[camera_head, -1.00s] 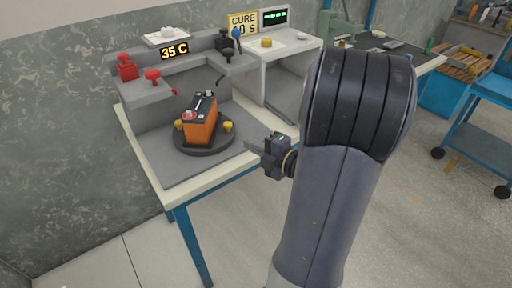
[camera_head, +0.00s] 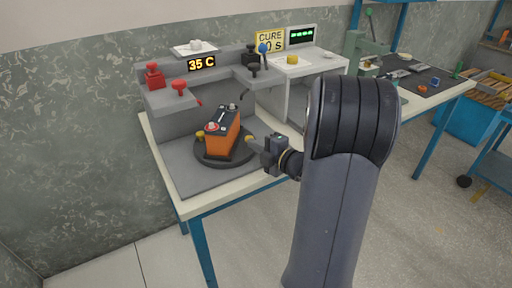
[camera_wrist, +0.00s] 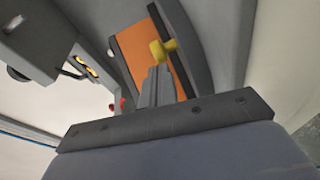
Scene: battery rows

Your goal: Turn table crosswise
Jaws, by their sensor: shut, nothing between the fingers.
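The round dark turntable (camera_head: 225,160) sits on the grey bench plate, with an orange battery (camera_head: 220,135) with a black top standing on it. The battery lies diagonally in the head view. Yellow knobs stand at the turntable's left (camera_head: 200,134) and right (camera_head: 249,139). My gripper (camera_head: 257,146) is shut and empty, its tips close beside the right knob. In the wrist view the closed fingers (camera_wrist: 158,80) point at the yellow knob (camera_wrist: 163,50), with the battery (camera_wrist: 138,55) and the turntable rim (camera_wrist: 185,40) around it. I cannot tell whether they touch.
Behind the turntable is a grey fixture with red clamps (camera_head: 152,76), black clamps (camera_head: 252,60) and a 35 C display (camera_head: 202,64). A white stand (camera_head: 305,65) is to its right. The bench's front edge (camera_head: 235,194) lies below my gripper.

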